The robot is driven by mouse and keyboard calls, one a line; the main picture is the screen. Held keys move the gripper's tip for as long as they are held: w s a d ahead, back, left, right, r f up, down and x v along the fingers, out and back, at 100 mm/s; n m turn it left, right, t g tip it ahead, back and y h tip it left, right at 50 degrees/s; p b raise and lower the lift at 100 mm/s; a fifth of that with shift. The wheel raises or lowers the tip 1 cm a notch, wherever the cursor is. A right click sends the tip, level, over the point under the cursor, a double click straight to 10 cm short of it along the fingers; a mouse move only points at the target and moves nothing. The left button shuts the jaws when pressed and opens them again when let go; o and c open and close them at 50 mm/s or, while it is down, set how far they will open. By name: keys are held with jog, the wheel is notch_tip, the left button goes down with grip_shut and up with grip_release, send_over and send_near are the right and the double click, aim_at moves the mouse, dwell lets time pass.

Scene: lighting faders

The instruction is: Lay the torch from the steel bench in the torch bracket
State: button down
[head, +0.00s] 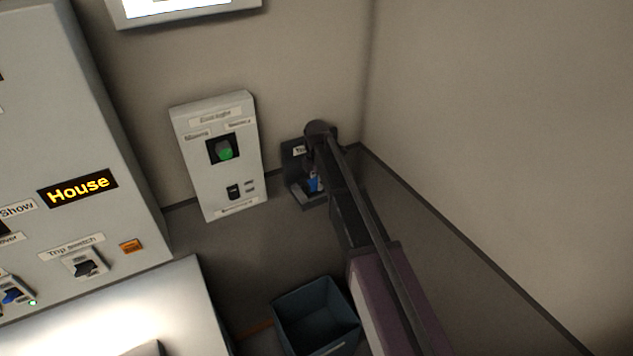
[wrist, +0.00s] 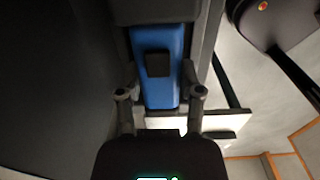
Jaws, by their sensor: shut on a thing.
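The torch bracket (head: 290,163) is a dark holder with a partly covered label, low on the wall near the corner in the head view. My gripper (head: 314,176) is at the bracket, and my arm hides much of it. I cannot tell whether the torch rests on the bracket.
A pale wall box (head: 190,130) with a green button is left of the bracket. A large grey panel with a House display (head: 77,188) stands further left. An open blue-grey bin (head: 315,312) is below. The wall at right is bare.

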jog(key=shift+f, duration=0.25)
dwell(0.3)
jog(key=shift+c, duration=0.8)
grip_release()
jog(key=shift+o, duration=0.8)
jog(key=shift+r, duration=0.1)
jog(key=shift+r+p, duration=2.8)
jog(key=shift+r, duration=0.15)
